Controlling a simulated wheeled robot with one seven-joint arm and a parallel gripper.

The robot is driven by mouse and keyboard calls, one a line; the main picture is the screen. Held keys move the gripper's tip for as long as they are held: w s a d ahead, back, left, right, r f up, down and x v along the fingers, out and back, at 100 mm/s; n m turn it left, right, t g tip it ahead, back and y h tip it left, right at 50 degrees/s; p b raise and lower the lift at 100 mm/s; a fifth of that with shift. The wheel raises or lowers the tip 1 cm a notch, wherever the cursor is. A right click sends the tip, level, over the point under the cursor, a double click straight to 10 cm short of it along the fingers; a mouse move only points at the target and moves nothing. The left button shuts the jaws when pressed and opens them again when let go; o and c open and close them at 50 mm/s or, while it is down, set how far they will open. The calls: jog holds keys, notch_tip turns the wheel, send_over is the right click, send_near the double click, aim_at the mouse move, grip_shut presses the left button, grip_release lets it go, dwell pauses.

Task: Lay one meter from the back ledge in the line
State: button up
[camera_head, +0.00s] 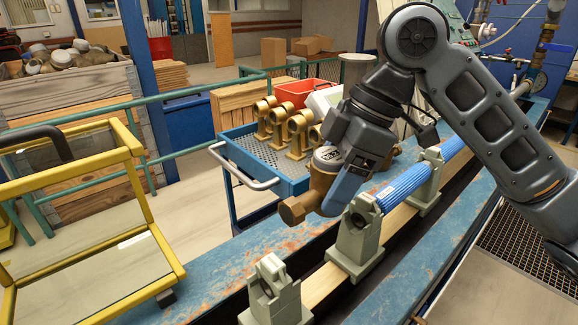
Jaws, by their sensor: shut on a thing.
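My gripper (342,172) is shut on a brass meter (318,190) and holds it over the blue bench, near its worn back ledge (225,268). The meter's brass end fitting (291,210) points down and to the left. The fingers hide part of the meter. The line has grey-green clamp supports: a near one (275,295), a middle one (358,238) and a farther one (430,180). A blue ribbed pipe (405,187) runs between the middle and farther supports. The gap between the near and middle supports holds no meter. I cannot tell whether the meter touches the ledge.
A blue cart (237,150) with several brass fittings (297,130) and a red bin (303,92) stands behind the bench. A yellow-framed glass panel (90,255) stands at the left. A wooden crate (75,95) stands behind it. A floor grating (530,245) lies at the right.

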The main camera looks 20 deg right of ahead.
jog(key=shift+s+a+r, duration=0.1)
jog(key=shift+s+a, duration=0.25)
jog(key=shift+s, duration=0.4)
jog(key=shift+s+a+f, duration=0.15)
jog(key=shift+f, duration=0.1)
notch_tip(320, 180, down, 5)
jog(key=b, duration=0.4)
jog(key=shift+f+b, duration=0.15)
jog(key=shift+b, duration=0.25)
jog(key=shift+f, duration=0.55)
jog(key=shift+f+b, duration=1.1)
jog(key=shift+f, duration=0.1)
jog(key=shift+f, duration=0.35)
dwell(0.4)
jog(key=o, duration=1.7)
jog(key=shift+o, duration=0.2)
